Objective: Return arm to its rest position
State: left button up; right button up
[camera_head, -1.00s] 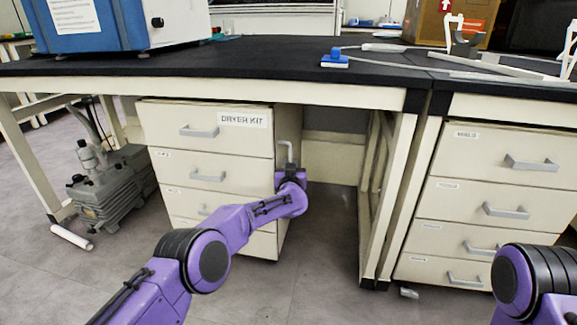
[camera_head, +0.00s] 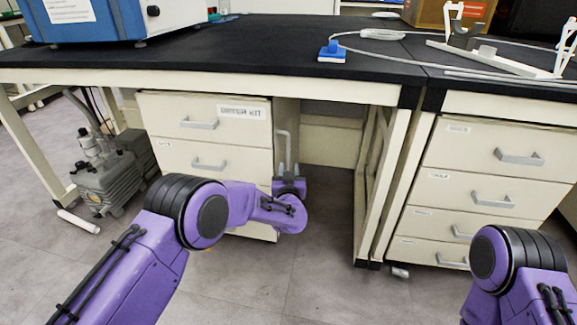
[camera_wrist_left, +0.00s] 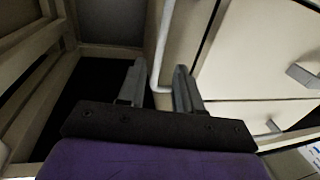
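My left arm reaches in from the left of the head view, in front of the drawer unit labelled DRYER KIT (camera_head: 160,112). My left gripper (camera_head: 289,169) is beside the right side of that unit, under the bench. The left wrist view shows its two fingers (camera_wrist_left: 160,85) spread apart with nothing clasped. A pale bent bar (camera_wrist_left: 165,45) on the unit runs behind and between the fingers in that view; I cannot tell whether they touch it. The same bar (camera_head: 285,136) shows above the fingers in the head view. Of my right arm only a purple link shows; its gripper is out of view.
The black bench top (camera_head: 250,50) overhangs the left gripper. A bench leg frame (camera_head: 382,190) stands to its right. A second drawer unit (camera_head: 480,180) is further right. A grey pump (camera_head: 110,175) sits on the floor at left. Open floor (camera_head: 320,260) lies in front.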

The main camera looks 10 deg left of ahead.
pick_arm(q)
jog(key=shift+s+d, duration=0.1)
jog(key=shift+s, duration=0.5)
